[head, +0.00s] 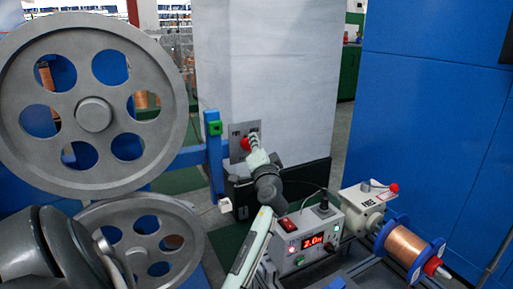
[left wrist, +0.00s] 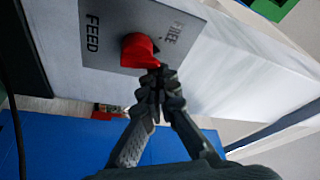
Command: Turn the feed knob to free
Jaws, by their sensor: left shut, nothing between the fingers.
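The red feed knob (left wrist: 138,50) sits on a grey plate (left wrist: 100,52) lettered FEED on one side and FREE on the other. In the head view the knob (head: 245,145) shows small on its plate on the pale cabinet, partly behind my left gripper (head: 254,139). In the left wrist view my left gripper (left wrist: 158,75) is shut, with nothing between its fingers. Its fingertips are at the knob's lower right edge; whether they touch it I cannot tell. The knob's narrower end seems to point toward the fingertips. My right gripper is not in view.
Large grey pulleys (head: 93,113) on a blue frame (head: 215,165) stand at the left. At the lower right are a control box (head: 305,240) with a red display and a copper wire spool (head: 406,247). A blue cabinet (head: 430,100) stands at the right.

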